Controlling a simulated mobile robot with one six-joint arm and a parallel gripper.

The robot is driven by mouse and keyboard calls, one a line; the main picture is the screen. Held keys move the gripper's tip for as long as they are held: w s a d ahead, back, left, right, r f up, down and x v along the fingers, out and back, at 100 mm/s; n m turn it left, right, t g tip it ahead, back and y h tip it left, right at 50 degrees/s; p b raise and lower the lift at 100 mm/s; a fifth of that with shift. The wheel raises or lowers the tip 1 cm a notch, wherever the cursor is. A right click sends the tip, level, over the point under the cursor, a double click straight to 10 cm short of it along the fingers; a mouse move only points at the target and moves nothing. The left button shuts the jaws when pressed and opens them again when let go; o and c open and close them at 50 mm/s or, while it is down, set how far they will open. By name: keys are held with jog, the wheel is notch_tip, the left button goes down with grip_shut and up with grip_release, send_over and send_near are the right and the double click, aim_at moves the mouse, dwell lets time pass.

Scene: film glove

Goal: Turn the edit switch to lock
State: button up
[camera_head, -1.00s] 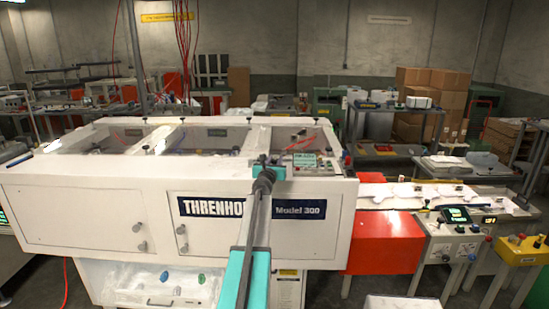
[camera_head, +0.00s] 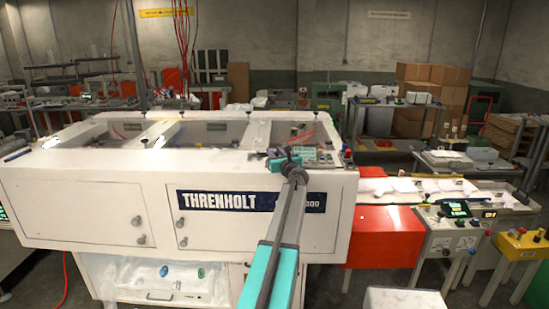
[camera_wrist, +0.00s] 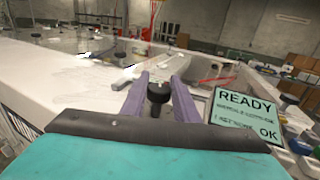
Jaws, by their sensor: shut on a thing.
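A black knob (camera_wrist: 158,92), which looks like the edit switch, stands between the two purple fingers of my gripper (camera_wrist: 160,84) in the wrist view. The fingers are closed on its sides. Its label and pointer cannot be read. Beside it on the right is a small panel screen (camera_wrist: 243,112) showing "READY" and "OK". In the head view my gripper (camera_head: 284,160) is at the right end of the machine's top, by the small control panel (camera_head: 309,154). The arm hides the knob there.
The long white Threnholt machine (camera_head: 110,185) fills the middle, with open bays along its top. A red cabinet (camera_head: 388,238) and a second control panel (camera_head: 457,215) stand at right. Red cables (camera_head: 182,50) hang behind. Small knobs (camera_wrist: 299,147) sit beside the screen.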

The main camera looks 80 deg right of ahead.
jog(key=shift+s+d+f+n+t+y+b, duration=0.1)
jog(key=shift+f+n+t+y+b, duration=0.05)
jog(key=shift+n+t+y+b, duration=0.45)
jog(key=shift+s+d+f+n+t+y+b, duration=0.1)
jog(key=shift+n+t+y+b, duration=0.2)
jog(key=shift+n+t+b, duration=0.45)
jog(key=shift+w+a+t+y+b, duration=0.1)
jog(key=shift+t+y+b, duration=0.2)
jog(key=shift+t, duration=0.15)
jog(key=shift+a+n+t+y, duration=0.15)
jog(key=shift+n+t+y, duration=0.15)
jog(key=shift+n+t, duration=0.1)
jog(key=o, duration=1)
jog(key=shift+o, duration=0.3)
jog(key=shift+r, duration=0.1)
jog(key=b+v, duration=0.5)
jog(key=v, duration=0.9)
